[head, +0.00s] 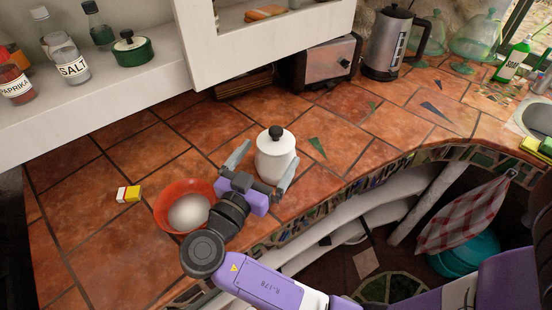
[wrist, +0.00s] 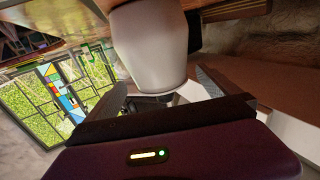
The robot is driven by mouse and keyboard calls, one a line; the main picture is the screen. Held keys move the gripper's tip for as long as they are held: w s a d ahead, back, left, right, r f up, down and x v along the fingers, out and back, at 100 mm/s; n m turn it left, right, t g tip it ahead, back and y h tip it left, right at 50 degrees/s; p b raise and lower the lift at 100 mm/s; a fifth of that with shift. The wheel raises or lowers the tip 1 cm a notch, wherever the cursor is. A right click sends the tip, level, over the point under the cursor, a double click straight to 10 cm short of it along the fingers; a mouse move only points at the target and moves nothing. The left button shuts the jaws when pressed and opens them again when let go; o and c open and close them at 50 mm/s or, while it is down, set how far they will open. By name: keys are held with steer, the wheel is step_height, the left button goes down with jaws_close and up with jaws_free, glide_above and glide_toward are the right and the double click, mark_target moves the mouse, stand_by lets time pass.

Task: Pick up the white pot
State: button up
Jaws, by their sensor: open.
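The white pot (head: 275,158), with a lid and black knob, stands upright on the tiled counter (head: 130,213). My gripper (head: 264,163) is open, with one grey finger on the pot's left side and the other on its right. I cannot tell whether either finger touches it. In the wrist view the pot (wrist: 151,47) fills the upper middle, just beyond the open fingers (wrist: 158,92). The pot's lower part is partly hidden by my gripper in the head view.
An orange bowl (head: 164,207) holding a white egg-like thing (head: 188,212) sits left of my wrist. A small yellow, red and white block (head: 128,194) lies further left. A toaster (head: 322,62) and kettle (head: 392,42) stand behind. A white shelf (head: 165,75) overhangs the back left.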

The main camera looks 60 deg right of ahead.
mark_target(279, 141)
steer(key=d, duration=0.2)
steer(key=d+p, duration=0.1)
steer(key=d, duration=0.1)
steer(key=w+d+p, duration=0.1)
steer(key=d, duration=0.1)
steer(key=shift+d, duration=0.15)
steer(key=shift+d+f, duration=0.15)
steer(key=shift+d, duration=0.45)
steer(key=shift+w, duration=0.1)
steer(key=c, duration=2.1)
steer(key=shift+r, duration=0.25)
